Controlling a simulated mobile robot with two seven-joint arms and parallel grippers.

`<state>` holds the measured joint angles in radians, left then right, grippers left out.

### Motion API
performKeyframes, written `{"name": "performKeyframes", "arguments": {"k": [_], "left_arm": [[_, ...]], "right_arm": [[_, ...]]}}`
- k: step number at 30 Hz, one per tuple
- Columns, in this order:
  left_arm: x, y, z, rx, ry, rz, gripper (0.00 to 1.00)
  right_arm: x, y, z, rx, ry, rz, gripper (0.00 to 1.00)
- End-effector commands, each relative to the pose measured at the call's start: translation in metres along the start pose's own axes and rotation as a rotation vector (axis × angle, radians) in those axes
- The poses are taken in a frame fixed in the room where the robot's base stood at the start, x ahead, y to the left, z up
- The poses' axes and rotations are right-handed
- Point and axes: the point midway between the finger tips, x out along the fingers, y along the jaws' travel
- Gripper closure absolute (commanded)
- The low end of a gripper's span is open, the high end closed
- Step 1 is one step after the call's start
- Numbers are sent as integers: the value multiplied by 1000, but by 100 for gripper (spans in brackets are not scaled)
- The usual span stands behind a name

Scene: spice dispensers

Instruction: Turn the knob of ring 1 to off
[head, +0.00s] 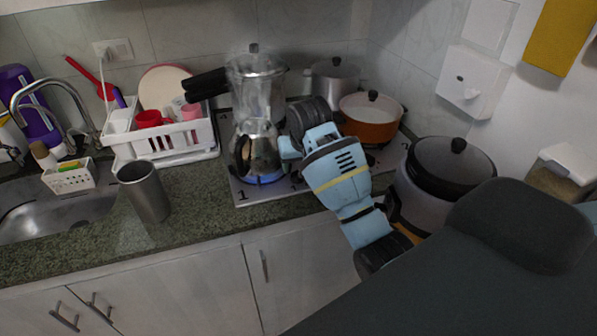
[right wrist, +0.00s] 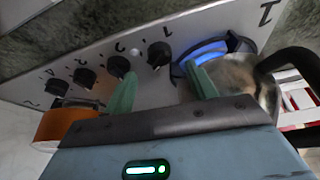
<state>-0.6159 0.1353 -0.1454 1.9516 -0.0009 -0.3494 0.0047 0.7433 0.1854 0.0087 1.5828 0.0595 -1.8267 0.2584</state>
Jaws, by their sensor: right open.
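The knob of ring 1 (right wrist: 158,54) is black and round, on the grey hob panel (right wrist: 143,84) below a small printed 1. Ring 1 (right wrist: 212,48) glows blue beside it, with a shiny metal pot on it. The glow also shows in the head view (head: 266,179) under the pot. My right gripper (right wrist: 160,69) is open; its two green fingers stand apart, with the knob appearing between their tips. I cannot tell whether they touch it. In the head view the blue hand hides the knob. My left gripper is not in view.
More black knobs (right wrist: 118,66) line the panel to the left in the wrist view. An orange pot (head: 371,123) and a large lidded pot (head: 425,190) stand near my right arm. A metal cup (head: 145,193) and dish rack (head: 200,135) stand left of the hob.

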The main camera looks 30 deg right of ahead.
Motion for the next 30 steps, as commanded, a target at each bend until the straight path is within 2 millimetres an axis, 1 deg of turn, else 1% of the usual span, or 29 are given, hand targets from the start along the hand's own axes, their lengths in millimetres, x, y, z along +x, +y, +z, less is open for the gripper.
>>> {"name": "performKeyframes", "arguments": {"k": [1,3,9,14,21,23,30], "left_arm": [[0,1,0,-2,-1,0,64],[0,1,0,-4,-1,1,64],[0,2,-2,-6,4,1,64],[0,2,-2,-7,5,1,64],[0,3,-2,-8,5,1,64],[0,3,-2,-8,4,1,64],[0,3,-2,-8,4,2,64]], "right_arm": [[9,0,1,0,-4,1,43],[20,0,1,0,-4,1,43],[41,0,0,0,-1,0,43],[49,0,0,-1,0,0,43],[50,0,0,-1,1,0,43],[50,0,0,-1,1,0,50],[50,0,0,-1,1,0,81]]}}
